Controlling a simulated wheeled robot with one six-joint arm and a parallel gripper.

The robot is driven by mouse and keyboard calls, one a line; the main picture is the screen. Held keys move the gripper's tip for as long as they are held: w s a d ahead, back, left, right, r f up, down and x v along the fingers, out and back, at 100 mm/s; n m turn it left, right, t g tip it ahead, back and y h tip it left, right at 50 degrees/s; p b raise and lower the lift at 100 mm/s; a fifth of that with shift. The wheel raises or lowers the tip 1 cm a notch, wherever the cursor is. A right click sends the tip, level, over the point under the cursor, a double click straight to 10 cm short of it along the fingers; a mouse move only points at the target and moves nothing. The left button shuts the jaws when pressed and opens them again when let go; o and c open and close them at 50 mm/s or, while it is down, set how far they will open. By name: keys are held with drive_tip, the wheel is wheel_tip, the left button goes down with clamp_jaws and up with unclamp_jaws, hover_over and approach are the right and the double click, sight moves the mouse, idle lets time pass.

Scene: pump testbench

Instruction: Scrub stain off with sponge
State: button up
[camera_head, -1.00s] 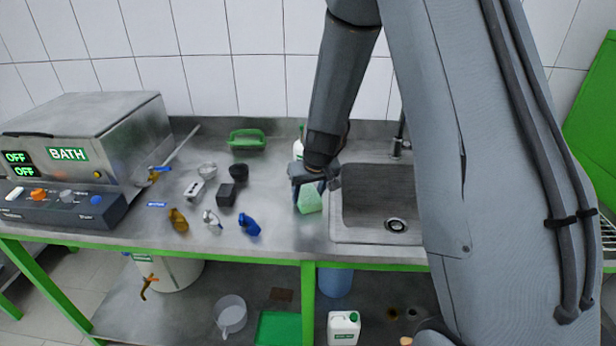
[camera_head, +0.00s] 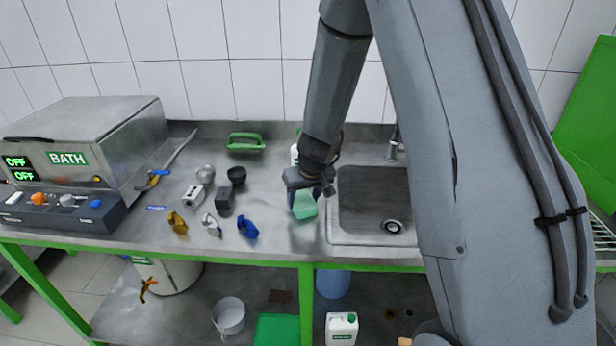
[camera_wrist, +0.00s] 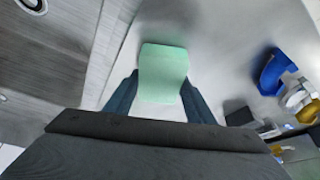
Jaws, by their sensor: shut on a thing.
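A light green sponge (camera_head: 304,207) is held in my gripper (camera_head: 308,196), just left of the sink, low over the steel worktop (camera_head: 275,230). In the wrist view the sponge (camera_wrist: 163,72) sits between the two dark blue fingers of my gripper (camera_wrist: 160,92). I cannot tell whether the sponge touches the worktop. No stain shows clearly; the sponge and gripper may hide it.
The sink (camera_head: 372,205) is right of my gripper. A blue piece (camera_head: 248,227), a grey one (camera_head: 212,225) and a brown one (camera_head: 177,223) stand to the left. A white bottle (camera_head: 295,152) is behind the gripper. A green-handled item (camera_head: 245,142) lies at the back.

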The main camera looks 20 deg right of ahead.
drive_tip(key=r+p, duration=0.1)
drive_tip(key=d+r+p, duration=0.1)
drive_tip(key=r, duration=0.1)
drive_tip(key=shift+d+r, duration=0.15)
drive_tip(key=shift+r, duration=0.1)
wheel_tip(320, 180, up, 4)
drive_tip(key=p, duration=0.5)
drive_tip(key=shift+r, duration=0.2)
